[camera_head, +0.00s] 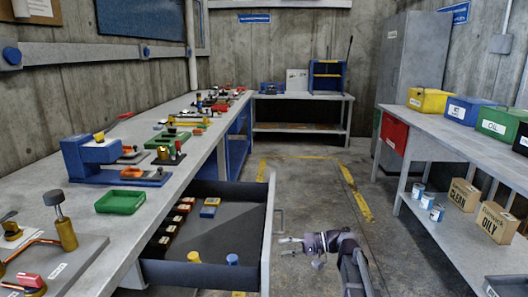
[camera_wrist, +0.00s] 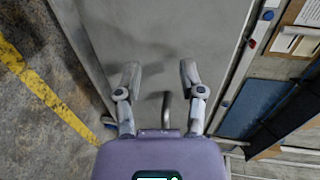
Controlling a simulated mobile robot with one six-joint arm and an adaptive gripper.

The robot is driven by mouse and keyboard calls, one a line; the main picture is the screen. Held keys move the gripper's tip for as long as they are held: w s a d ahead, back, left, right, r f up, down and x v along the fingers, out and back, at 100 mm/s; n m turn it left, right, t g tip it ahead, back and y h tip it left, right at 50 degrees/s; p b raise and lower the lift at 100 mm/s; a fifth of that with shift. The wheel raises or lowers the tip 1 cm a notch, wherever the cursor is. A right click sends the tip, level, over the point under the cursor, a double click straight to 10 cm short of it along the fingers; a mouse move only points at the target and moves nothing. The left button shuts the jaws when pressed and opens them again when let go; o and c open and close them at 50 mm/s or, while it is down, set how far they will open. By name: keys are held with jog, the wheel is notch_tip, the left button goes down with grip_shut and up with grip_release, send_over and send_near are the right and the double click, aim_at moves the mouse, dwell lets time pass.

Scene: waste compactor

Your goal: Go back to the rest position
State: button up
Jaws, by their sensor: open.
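My gripper (camera_head: 288,246) is open and empty in the head view, just right of the pulled-out drawer (camera_head: 267,240). Its fingers point left towards the drawer front. In the wrist view my gripper (camera_wrist: 160,76) has its two fingers spread apart, with the grey drawer front beyond them. The drawer handle (camera_head: 280,222) stands out from the drawer front near the fingers. In the wrist view the curved handle (camera_wrist: 167,108) shows between the fingers, and neither finger is closed on it. Whether a finger touches it cannot be told.
The open drawer juts into the aisle from the left workbench (camera_head: 190,150). The right bench (camera_head: 445,150) carries coloured bins; cardboard boxes (camera_head: 497,222) and cans stand on its lower shelf. Clear floor with yellow markings (camera_head: 355,192) lies between, towards the back table (camera_head: 300,97).

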jog(key=s+d+f+h, duration=0.2)
jog(key=s+f+h, duration=0.65)
jog(key=f, duration=0.25)
jog(key=s+d+f+g+h, duration=0.1)
jog(key=s+d+f+h, duration=0.3)
jog(key=s+d+h, duration=0.35)
notch_tip(320, 180, up, 31)
jog(key=p, duration=3.1)
jog(key=shift+w+d+r+n, duration=0.15)
jog(key=shift+w+r+n, duration=0.05)
jog(key=shift+w+n, duration=0.2)
